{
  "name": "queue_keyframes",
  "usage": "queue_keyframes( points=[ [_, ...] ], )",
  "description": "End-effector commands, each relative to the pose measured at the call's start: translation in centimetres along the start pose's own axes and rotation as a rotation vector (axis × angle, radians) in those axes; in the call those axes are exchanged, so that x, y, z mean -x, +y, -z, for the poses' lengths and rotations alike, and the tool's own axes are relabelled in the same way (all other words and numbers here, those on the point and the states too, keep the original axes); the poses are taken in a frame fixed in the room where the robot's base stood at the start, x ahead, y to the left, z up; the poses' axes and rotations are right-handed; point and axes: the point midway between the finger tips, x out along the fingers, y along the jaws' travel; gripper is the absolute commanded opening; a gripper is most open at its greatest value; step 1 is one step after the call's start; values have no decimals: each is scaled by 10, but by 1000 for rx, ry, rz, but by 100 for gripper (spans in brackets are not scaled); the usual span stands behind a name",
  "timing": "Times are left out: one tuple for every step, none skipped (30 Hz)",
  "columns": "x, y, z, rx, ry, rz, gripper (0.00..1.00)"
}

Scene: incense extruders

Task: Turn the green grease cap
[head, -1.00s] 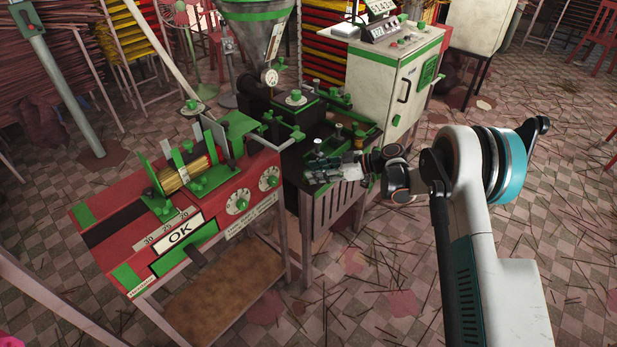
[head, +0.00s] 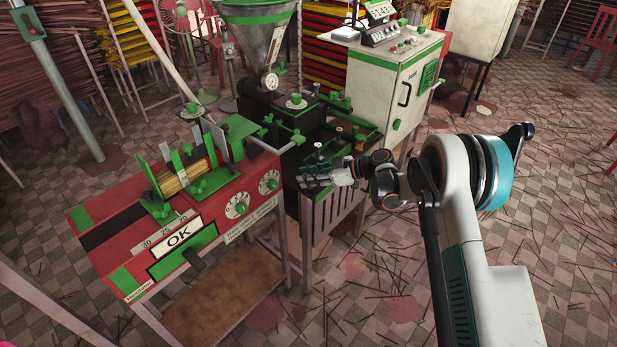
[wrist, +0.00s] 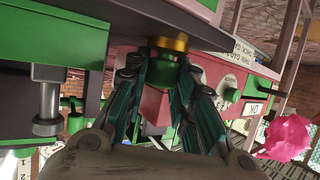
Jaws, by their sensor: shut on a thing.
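The green grease cap (wrist: 167,80) shows in the wrist view between my fingers, below a brass collar (wrist: 172,43) under a dark machine edge. My gripper (wrist: 164,70) has its dark teal fingers closed in on both sides of the cap, shut on it. In the head view my gripper (head: 314,176) is at the front edge of the dark extruder bench (head: 295,158), right of the red machine. The cap cannot be made out there. How far it is turned cannot be told.
The red machine (head: 95,222) with an "OK" sign stands at the left. A white and green control cabinet (head: 386,85) stands behind my arm. A steel hopper (head: 258,32) rises at the back. A grey bolt (wrist: 47,105) hangs near my gripper. The floor at the right is open, with scattered sticks.

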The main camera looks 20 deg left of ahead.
Motion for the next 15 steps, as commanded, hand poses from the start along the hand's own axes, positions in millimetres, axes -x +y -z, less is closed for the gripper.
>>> queue_keyframes(
  points=[
    [0,0,0,-2,0,-7,0],
    [0,0,0,-4,0,-13,0],
    [0,0,0,-8,0,-23,0],
    [0,-1,0,-12,0,-31,0],
    [0,0,0,-16,0,-42,0],
    [0,-1,0,-23,0,-58,0],
    [0,-1,0,-29,-1,-72,0],
    [0,-1,0,-35,-1,-88,0],
    [0,-1,0,-45,0,-112,0],
    [0,-1,0,-53,0,-131,0],
    [0,-2,0,-61,0,-151,0],
    [0,-2,0,-74,0,-180,0],
    [0,-2,0,-83,0,-204,0],
    [0,-2,1,-93,0,-228,0],
    [0,-2,0,-106,0,-262,0]
  ],
)
